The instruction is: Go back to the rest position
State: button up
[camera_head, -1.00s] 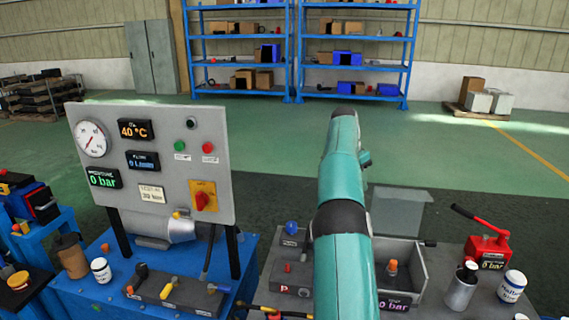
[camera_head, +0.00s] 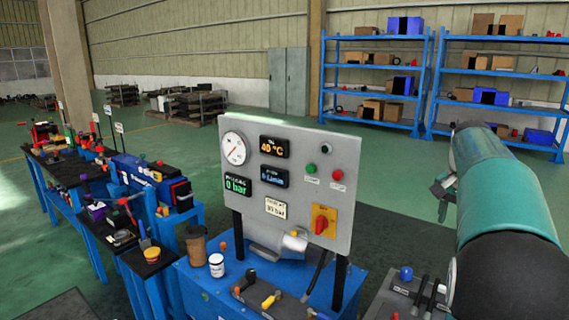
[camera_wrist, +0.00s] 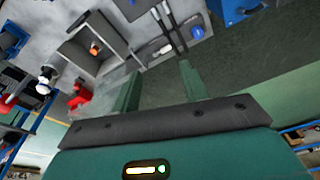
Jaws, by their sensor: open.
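My gripper (camera_wrist: 160,72) shows in the wrist view with its two green fingers apart and nothing between them. It is above the grey bench top, with dark floor behind the fingertips. In the head view my teal arm stands at the right edge, and the gripper itself cannot be made out there. The grey control panel (camera_head: 280,222) stands upright on a blue bench to the left of my arm, apart from it.
The wrist view shows an open grey box (camera_wrist: 98,42) with an orange-topped part inside, a red hand pump (camera_wrist: 78,97) and a blue knob (camera_wrist: 197,32). A paper cup (camera_head: 197,246) and a white jar (camera_head: 216,265) stand left of the panel. Blue shelves (camera_head: 375,85) stand far back.

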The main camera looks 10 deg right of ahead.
jog(key=s+a+n+t, duration=0.1)
jog(key=s+a+n, duration=0.15)
jog(key=a, duration=0.45)
jog(key=s+a+n+t+y, duration=0.1)
jog(key=s+a+n, duration=0.1)
jog(key=s+a, duration=0.35)
jog(key=s+a+n+t, duration=0.1)
jog(key=s+a+n, duration=0.1)
jog(key=a, duration=0.6)
jog(key=s+a+f+n, duration=0.2)
jog(key=s+a+f, duration=0.2)
jog(key=s+a, duration=0.2)
jog(key=s+a+f+n+t, duration=0.1)
jog(key=s+a+f+n, duration=0.2)
jog(key=s+a, duration=0.3)
jog(key=shift+s+f+n+y, duration=0.35)
jog(key=shift+s+f, duration=0.2)
jog(key=shift+f, duration=0.35)
jog(key=shift+c, duration=0.8)
